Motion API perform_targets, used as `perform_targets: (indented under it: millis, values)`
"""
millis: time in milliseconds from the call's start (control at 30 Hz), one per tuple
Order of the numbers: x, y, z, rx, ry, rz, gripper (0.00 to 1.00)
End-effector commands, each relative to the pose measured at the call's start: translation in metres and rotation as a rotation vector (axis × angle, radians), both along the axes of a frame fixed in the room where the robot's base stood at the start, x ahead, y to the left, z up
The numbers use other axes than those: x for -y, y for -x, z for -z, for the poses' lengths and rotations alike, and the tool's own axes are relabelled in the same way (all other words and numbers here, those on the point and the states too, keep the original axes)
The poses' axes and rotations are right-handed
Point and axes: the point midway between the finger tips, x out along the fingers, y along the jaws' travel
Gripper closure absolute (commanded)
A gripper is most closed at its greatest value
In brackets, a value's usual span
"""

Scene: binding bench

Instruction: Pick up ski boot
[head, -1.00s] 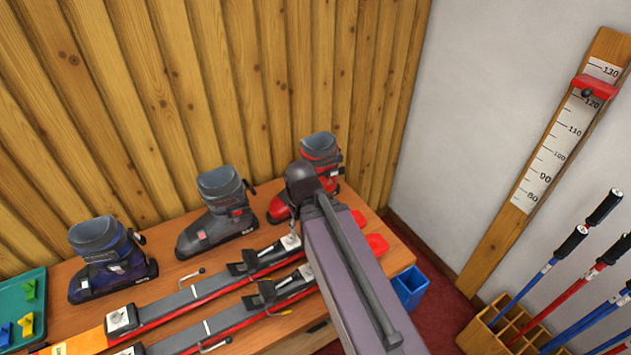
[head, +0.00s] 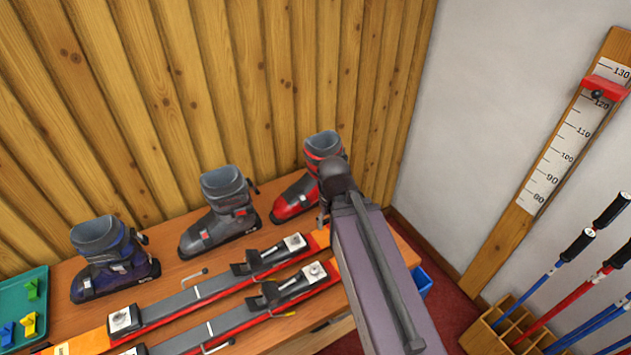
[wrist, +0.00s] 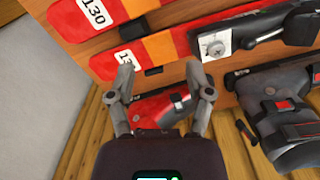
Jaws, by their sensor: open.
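Three ski boots stand upright in a row on the wooden bench (head: 62,290): a dark blue and grey one (head: 113,265) at left, a grey one (head: 215,225) in the middle and a red and black one (head: 292,198) at right. In the wrist view, my gripper (wrist: 160,84) is open, its fingers apart. The red boot (wrist: 152,110) shows between and beyond the fingers, partly hidden by the gripper body; contact cannot be told. The grey boot (wrist: 290,105) is at the right there. In the head view my arm covers part of the red boot and most of the gripper.
Two skis with bindings (head: 200,292) lie in front of the boots. A green tray (head: 15,298) with small coloured pieces is at left. A plank wall (head: 230,80) rises close behind. A blue bin (head: 422,280) and a pole rack (head: 490,325) are at right.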

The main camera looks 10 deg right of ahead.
Motion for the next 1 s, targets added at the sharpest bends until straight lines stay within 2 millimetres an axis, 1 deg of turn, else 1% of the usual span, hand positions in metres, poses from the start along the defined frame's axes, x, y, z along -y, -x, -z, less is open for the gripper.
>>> perform_targets:
  millis: [167, 267, 367, 467, 600, 800, 900, 1000]
  values:
    - [0.0, -0.021, -0.014, 0.0, 0.0, -0.021, 0.33]
    - [0.001, -0.042, -0.027, 0.0, 0.0, -0.046, 0.33]
    - [-0.001, -0.07, -0.044, 0.0, 0.0, -0.075, 0.33]
    - [0.0, -0.103, -0.064, 0.0, 0.0, -0.116, 0.33]
    - [0.001, -0.152, -0.092, 0.0, 0.0, -0.181, 0.33]
    - [0.003, -0.22, -0.13, 0.0, -0.001, -0.272, 0.33]
    - [0.003, -0.248, -0.145, 0.0, -0.001, -0.312, 0.33]
    - [0.004, -0.269, -0.156, 0.0, -0.001, -0.344, 0.33]
